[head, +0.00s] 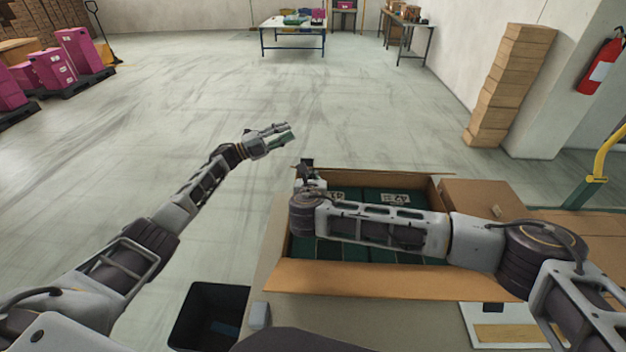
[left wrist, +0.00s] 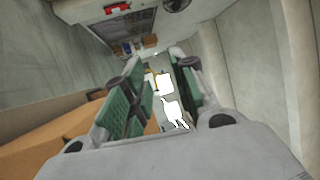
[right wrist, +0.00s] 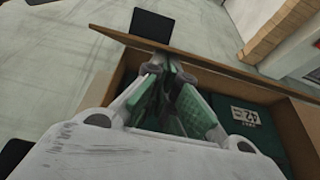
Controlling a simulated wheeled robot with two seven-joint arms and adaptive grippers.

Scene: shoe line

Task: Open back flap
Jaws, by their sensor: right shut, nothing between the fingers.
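The open brown carton (head: 283,240) stands on the table in front of me, with green shoe boxes (head: 345,250) inside. Its back flap (head: 400,171) shows as a thin strip along the far side in the head view. In the right wrist view the flap (right wrist: 215,62) runs across, nearly edge-on. My right gripper (head: 306,164) is shut and empty at the carton's far left corner; its tips (right wrist: 157,64) are close to the flap, contact unclear. My left gripper (head: 288,134) is open and empty, raised left of and beyond the carton.
The front flap (head: 400,281) and right flap (head: 478,196) are folded outward. A black bin (head: 185,330) stands at the table's left. A white sheet or tray (head: 480,318) lies at the front right. Stacked boxes (head: 512,85) stand behind right. Floor beyond the carton is clear.

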